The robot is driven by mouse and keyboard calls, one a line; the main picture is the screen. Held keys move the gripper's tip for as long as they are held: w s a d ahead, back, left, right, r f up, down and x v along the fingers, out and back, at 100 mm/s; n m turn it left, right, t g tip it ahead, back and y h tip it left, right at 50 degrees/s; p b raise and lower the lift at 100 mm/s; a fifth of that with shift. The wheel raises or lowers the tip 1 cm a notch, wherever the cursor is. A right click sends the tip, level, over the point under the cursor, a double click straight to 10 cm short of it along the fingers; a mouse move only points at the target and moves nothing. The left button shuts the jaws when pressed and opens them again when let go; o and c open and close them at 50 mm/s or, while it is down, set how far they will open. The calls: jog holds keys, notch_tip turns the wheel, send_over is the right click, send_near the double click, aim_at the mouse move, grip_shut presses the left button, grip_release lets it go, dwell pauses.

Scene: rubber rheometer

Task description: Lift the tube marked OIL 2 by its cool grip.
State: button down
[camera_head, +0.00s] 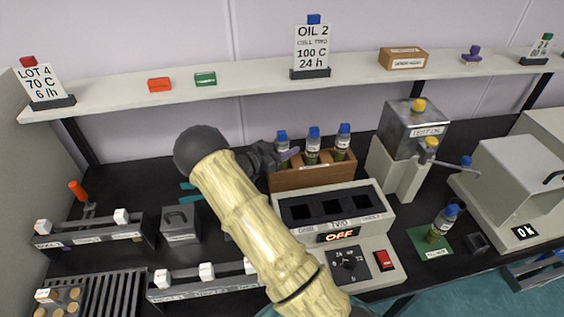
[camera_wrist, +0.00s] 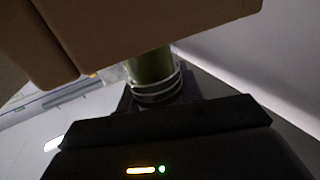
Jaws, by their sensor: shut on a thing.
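Three blue-capped tubes stand in a brown rack (camera_head: 312,177) behind the heating block: a left tube (camera_head: 281,137), a middle tube (camera_head: 313,140) and a right tube (camera_head: 343,140). Their markings are too small to read. My gripper (camera_head: 284,156) is at the left tube, at the rack's left end, and partly hides it. In the wrist view, a tube (camera_wrist: 150,68) with green contents and clear rings is held at my dark gripper (camera_wrist: 158,98). The gripper is shut on it. I cannot tell whether the tube is clear of the rack.
An OIL 2 sign (camera_head: 312,45) stands on the shelf above. The heating block (camera_head: 340,197) in front reads OFF. A blue-capped bottle (camera_head: 443,222) stands on a green mat at the right. A metal tank (camera_head: 413,130) is right of the rack. Small racks fill the left.

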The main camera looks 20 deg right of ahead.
notch_tip(320, 180, up, 10)
jog(key=shift+b, duration=0.65)
